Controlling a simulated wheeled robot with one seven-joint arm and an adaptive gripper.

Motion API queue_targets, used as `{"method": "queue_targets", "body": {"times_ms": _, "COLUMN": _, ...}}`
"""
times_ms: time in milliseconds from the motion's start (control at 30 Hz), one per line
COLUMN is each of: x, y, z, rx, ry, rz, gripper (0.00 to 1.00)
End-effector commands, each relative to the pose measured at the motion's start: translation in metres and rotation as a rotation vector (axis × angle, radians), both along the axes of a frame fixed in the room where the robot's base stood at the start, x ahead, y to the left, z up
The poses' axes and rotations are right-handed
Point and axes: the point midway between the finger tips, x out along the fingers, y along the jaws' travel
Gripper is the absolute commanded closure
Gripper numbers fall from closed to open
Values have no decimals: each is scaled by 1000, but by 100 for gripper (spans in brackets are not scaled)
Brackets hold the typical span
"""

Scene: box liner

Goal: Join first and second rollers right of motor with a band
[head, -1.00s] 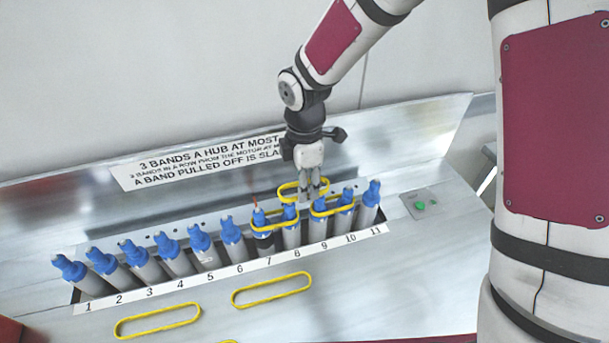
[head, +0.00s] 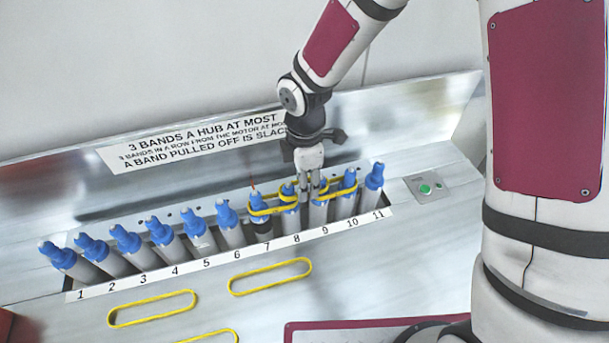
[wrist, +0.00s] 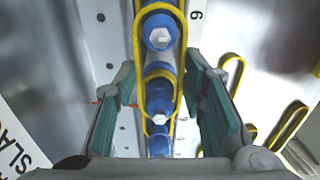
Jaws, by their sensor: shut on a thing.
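The motor roller appears to be roller 7 (head: 263,227), with a dark ring and a thin red pointer. Roller 8 (head: 291,220) and roller 9 (head: 318,213) stand to its right, blue-hubbed. In the wrist view a yellow loop (wrist: 181,70) runs around blue hubs between the fingers (wrist: 165,112). I cannot tell whether the held band is seated.
Loose yellow bands lie on the front panel, one at centre (head: 270,277), one left (head: 152,309) and one cut by the bottom edge (head: 210,335). A green button (head: 425,188) is right of roller 11. A sign (head: 200,143) is on the back wall.

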Motion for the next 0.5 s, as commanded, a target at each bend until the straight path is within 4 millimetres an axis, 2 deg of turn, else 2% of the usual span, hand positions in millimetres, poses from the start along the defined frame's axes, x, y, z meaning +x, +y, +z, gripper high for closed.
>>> {"method": "queue_targets", "body": {"times_ms": 467, "x": 0, "y": 0, "z": -4, "rx": 0, "ry": 0, "rz": 0, "gripper": 79}}
{"method": "queue_targets", "body": {"times_ms": 500, "x": 0, "y": 0, "z": -4, "rx": 0, "ry": 0, "rz": 0, "gripper": 56}}
